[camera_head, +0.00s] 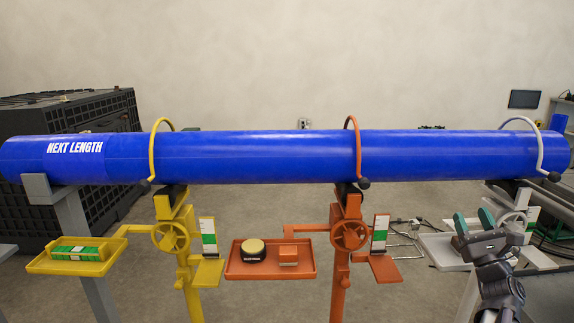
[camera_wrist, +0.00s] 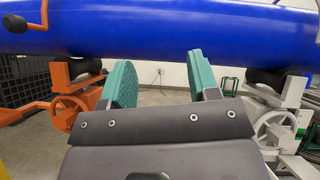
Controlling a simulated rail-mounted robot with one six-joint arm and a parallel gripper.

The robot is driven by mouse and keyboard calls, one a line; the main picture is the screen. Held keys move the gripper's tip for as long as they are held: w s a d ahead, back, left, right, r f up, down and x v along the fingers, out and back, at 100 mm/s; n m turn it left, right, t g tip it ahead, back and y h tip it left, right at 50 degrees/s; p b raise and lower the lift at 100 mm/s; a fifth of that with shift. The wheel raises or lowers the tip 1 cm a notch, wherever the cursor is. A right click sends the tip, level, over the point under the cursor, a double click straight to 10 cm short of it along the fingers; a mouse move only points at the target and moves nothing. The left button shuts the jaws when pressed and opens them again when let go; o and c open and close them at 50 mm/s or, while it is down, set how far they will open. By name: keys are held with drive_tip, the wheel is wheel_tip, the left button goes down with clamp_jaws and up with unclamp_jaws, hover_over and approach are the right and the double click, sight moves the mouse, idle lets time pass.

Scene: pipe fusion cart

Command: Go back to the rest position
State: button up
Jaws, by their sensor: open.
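My gripper (camera_head: 474,222) is at the lower right in the head view, in front of the white stand (camera_head: 513,195). In the wrist view its two green-padded fingers (camera_wrist: 160,82) are wide apart with nothing between them. The long blue pipe (camera_head: 270,157) lies level across the stands, behind and above my fingers; it also crosses the top of the wrist view (camera_wrist: 150,28). I see no contact between my fingers and the pipe. My gripper hides part of the white stand and its tray in the head view.
A yellow stand (camera_head: 184,260) and an orange stand (camera_head: 340,270) hold the pipe, each with a hoop over it. The yellow tray (camera_head: 38,265) holds a green-and-yellow block. The orange tray (camera_head: 240,275) holds a round tin and an orange block. A black crate (camera_head: 115,110) stands at left.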

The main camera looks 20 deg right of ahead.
drive_tip(key=w+a+f+n+g+y, duration=0.3)
drive_tip(key=a+f+n+g+y, duration=0.3)
drive_tip(key=a+n, duration=0.3)
drive_tip(key=w+a+f+n+g+y, duration=0.3)
drive_tip(key=a+f+n+g+y, duration=0.2)
drive_tip(key=a+f+n, duration=0.4)
drive_tip(key=s+a+f+n+g+h, duration=0.3)
drive_tip(key=a+f+n+g, duration=0.35)
drive_tip(key=a, duration=0.25)
drive_tip(key=s+a+f+n+g+h, duration=0.3)
drive_tip(key=a+f+n+g, duration=0.3)
drive_tip(key=a+n+g, duration=0.15)
drive_tip(key=a+n+h, duration=0.1)
drive_tip(key=a+n, duration=0.2)
drive_tip(key=a, duration=0.8)
wheel_tip(320, 180, up, 24)
drive_tip(key=p, duration=2.4)
drive_tip(key=shift+w+d+r, duration=0.2)
drive_tip(key=shift+w+d, duration=0.1)
drive_tip(key=shift+d, duration=0.1)
